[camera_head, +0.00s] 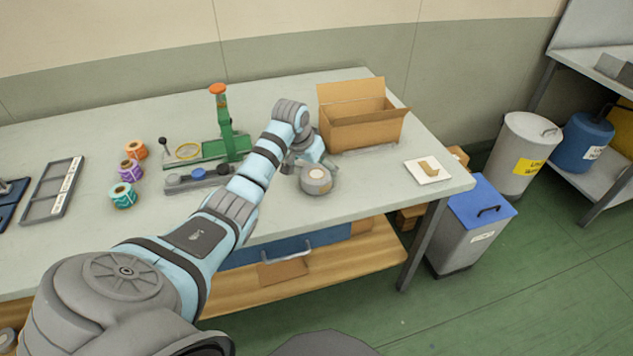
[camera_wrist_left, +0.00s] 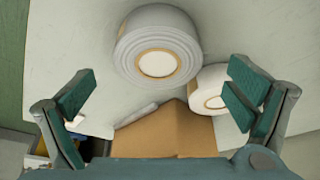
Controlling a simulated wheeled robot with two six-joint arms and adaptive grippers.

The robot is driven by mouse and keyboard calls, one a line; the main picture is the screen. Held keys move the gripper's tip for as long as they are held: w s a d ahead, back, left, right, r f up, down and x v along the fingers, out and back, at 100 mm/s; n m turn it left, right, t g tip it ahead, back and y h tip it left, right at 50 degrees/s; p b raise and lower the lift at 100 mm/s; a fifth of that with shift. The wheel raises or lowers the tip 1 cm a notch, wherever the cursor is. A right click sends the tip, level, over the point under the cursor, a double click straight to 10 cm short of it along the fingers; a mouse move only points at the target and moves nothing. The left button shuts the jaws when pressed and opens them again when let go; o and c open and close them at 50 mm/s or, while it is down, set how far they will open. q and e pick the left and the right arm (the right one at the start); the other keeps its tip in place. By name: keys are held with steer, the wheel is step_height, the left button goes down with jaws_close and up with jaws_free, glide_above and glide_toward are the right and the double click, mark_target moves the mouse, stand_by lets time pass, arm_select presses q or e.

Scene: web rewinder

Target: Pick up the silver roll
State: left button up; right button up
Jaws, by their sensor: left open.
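The silver roll (camera_head: 316,182) sits on the table near its front edge, right below my left gripper (camera_head: 304,161). In the left wrist view the roll (camera_wrist_left: 158,52) lies at the top, its round face with a tan core ring towards the camera. My left gripper (camera_wrist_left: 162,92) is open and empty, its two green-padded fingers spread wide. The roll shows beyond and between the fingertips, apart from them. A second, whiter roll (camera_wrist_left: 208,92) is beside it, partly behind the right finger; the arm seems to hide it in the head view. My right gripper is not in view.
An open cardboard box (camera_head: 362,130) stands behind the roll. A green stand with an orange knob (camera_head: 222,125) and several coloured rolls (camera_head: 124,195) are to the left. A white card (camera_head: 428,171) lies at the right. Table between card and silver roll is clear.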

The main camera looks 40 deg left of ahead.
mark_target(316, 173)
arm_select(q)
steer(key=b+x, duration=0.1)
steer(key=x, duration=0.2)
steer(key=shift+w+d+f, duration=0.1)
steer(key=shift+d+f, duration=0.05)
steer(key=shift+f, duration=0.1)
steer(key=shift+r, duration=0.1)
steer(key=c, duration=1.4)
steer(key=shift+r, duration=0.1)
